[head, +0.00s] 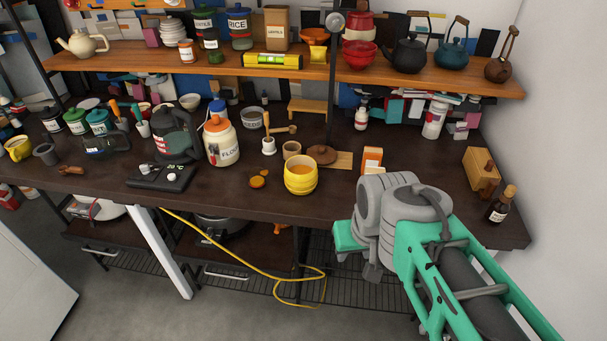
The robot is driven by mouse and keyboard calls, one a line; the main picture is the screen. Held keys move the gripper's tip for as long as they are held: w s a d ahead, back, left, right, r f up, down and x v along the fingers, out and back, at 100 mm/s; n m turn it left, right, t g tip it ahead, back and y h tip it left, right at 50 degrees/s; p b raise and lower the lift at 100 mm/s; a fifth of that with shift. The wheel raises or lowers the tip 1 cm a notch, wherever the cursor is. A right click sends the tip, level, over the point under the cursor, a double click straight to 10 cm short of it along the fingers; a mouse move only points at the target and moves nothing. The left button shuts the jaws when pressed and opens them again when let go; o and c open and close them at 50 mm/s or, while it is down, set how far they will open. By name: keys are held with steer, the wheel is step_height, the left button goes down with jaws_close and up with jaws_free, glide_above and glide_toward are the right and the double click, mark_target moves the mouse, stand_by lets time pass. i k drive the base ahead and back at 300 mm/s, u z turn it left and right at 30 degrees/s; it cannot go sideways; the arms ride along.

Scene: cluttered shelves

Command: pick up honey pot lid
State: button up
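A yellow ribbed pot (300,177), which looks like the honey pot, stands open on the dark worktop near its front edge. A small orange-yellow piece (258,181) lies on the worktop just left of it and may be the honey pot lid; its exact shape is too small to tell. A brown round lid with a knob (322,154) sits behind and right of the pot, by a wooden board. My gripper (350,237) is in front of the worktop, right of the pot and apart from it. Its fingers cannot be made out.
A flour jar (221,143) and a black scale (163,177) stand left of the pot. A small orange-and-white box (371,161) stands to its right. A wooden box (482,172) and a dark bottle (501,205) are at the right end. A crowded shelf (130,55) runs above.

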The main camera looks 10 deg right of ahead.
mark_target(324, 154)
steer(key=u, duration=0.4)
steer(key=i, duration=0.45)
steer(key=u, duration=0.95)
steer(key=i, duration=0.6)
steer(key=u, duration=0.25)
